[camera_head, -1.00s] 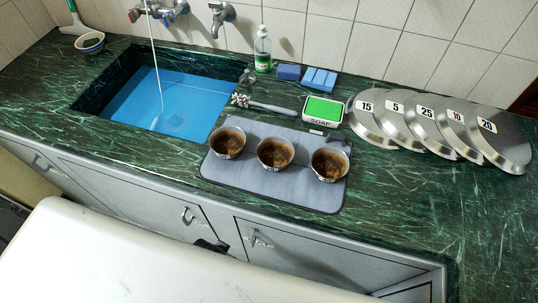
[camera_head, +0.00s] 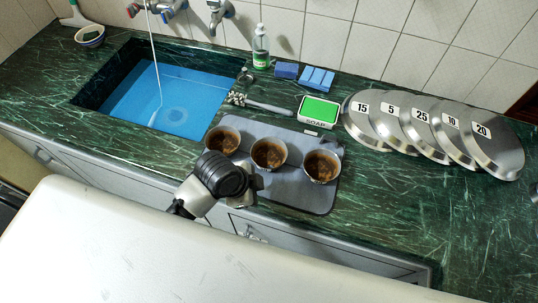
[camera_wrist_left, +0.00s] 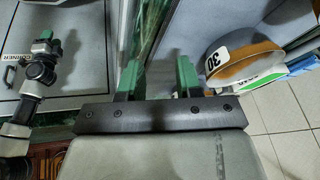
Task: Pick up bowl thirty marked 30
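Three bowls with brown residue stand in a row on a grey mat (camera_head: 297,195): left bowl (camera_head: 222,140), middle bowl (camera_head: 268,153) and right bowl (camera_head: 321,166). Their marks are unreadable in the head view. The left wrist view shows a bowl marked 30 (camera_wrist_left: 245,58), right of my left gripper (camera_wrist_left: 158,75) and apart from it. The green fingers are open with nothing between them. In the head view my left wrist (camera_head: 222,174) is in front of the left and middle bowls and hides the fingers. Another arm of mine with a green-tipped gripper (camera_wrist_left: 43,48) shows small in the left wrist view.
A water-filled sink (camera_head: 165,98) with a running tap lies left of the mat. Numbered metal plates (camera_head: 497,150) overlap at right. The front-right counter is clear.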

